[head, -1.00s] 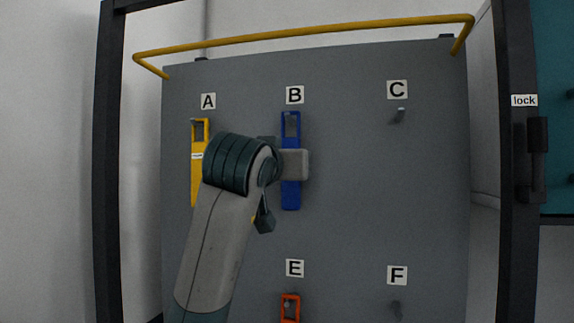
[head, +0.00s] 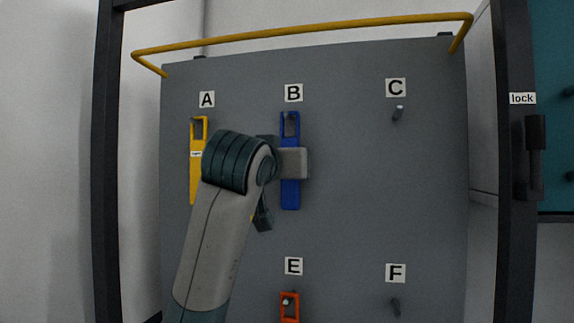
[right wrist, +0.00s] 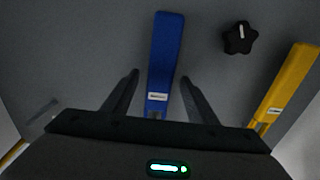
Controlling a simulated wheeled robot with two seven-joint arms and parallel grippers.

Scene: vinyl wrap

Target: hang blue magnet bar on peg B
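The blue magnet bar (head: 290,195) hangs upright against the grey panel below label B (head: 293,93). Peg B (head: 291,116) shows in the slot at the bar's top. My right gripper (right wrist: 158,75) is at the bar, whose middle is partly hidden by the hand in the head view. In the right wrist view, the blue bar (right wrist: 165,55) lies between the two spread fingers, with a visible gap at the left finger; the right fingertip is close to the bar's edge. My left gripper is not in view.
A yellow bar (head: 197,165) hangs at A, left of the blue one, and an orange bar (head: 289,308) at E below. Pegs C (head: 398,112) and F (head: 395,305) are bare. A black knob (right wrist: 237,38) sits between the blue and yellow bars. A yellow rail (head: 310,32) crosses the top.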

